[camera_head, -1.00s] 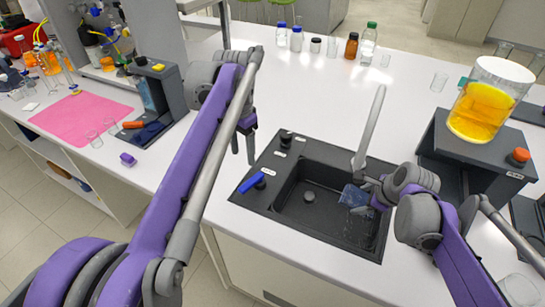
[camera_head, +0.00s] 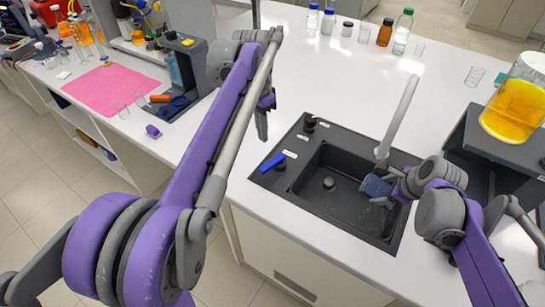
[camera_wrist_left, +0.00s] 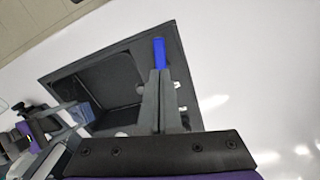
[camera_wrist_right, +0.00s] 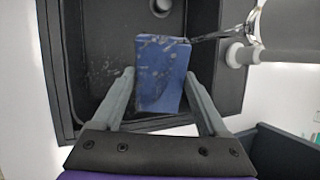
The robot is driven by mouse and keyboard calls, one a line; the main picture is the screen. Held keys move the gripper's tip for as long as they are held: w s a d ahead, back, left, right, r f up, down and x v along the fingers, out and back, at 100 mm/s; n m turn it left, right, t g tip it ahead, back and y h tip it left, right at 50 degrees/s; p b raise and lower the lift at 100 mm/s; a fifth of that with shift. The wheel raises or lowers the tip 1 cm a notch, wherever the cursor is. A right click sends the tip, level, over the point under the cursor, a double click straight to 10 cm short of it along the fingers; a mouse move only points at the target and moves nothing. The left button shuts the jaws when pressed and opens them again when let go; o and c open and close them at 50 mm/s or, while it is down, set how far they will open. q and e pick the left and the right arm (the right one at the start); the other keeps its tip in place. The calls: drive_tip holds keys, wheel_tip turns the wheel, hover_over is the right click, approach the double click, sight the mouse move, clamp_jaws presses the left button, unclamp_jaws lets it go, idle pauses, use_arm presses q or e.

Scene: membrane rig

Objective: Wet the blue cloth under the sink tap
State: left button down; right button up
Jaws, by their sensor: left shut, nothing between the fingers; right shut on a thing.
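The blue cloth (camera_head: 375,186) is in my right gripper (camera_head: 396,199), over the black sink (camera_head: 328,208) and just below the grey tap spout (camera_head: 398,118). In the right wrist view the cloth (camera_wrist_right: 160,75) sits between my fingers (camera_wrist_right: 160,92) and shows dark patches and pale specks. A thin shiny streak that looks like water runs between the spout end and its top edge. My left gripper (camera_head: 262,125) is shut and empty, above the sink's left rim. The blue tap lever (camera_head: 272,162) is beyond its tips in the left wrist view (camera_wrist_left: 160,53).
A dark stand (camera_head: 470,140) with a jar of orange liquid (camera_head: 513,110) is right of the sink. Several bottles (camera_head: 384,33) line the back of the counter. A pink mat (camera_head: 108,90) lies on the left bench. The counter behind the sink is clear.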

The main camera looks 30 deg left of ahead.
sight(272, 164)
use_arm(q)
drive_tip(key=s+a+f+m+t+h, duration=0.1)
drive_tip(key=a+f+h, duration=0.15)
drive_tip(key=a, duration=0.35)
drive_tip(key=a+f+t+h, duration=0.1)
drive_tip(key=a+t+h, duration=0.15)
drive_tip(key=a, duration=0.35)
drive_tip(key=shift+g+h, duration=0.35)
drive_tip(key=shift+h, duration=0.05)
drive_tip(key=x, duration=1)
drive_tip(key=shift+d+f, duration=0.1)
drive_tip(key=shift+s+d, duration=0.2)
drive_tip(key=shift+d, duration=0.4)
drive_tip(key=shift+s+d, duration=0.25)
drive_tip(key=shift+d, duration=0.35)
drive_tip(key=shift+s+d, duration=0.2)
drive_tip(key=shift+d, duration=0.45)
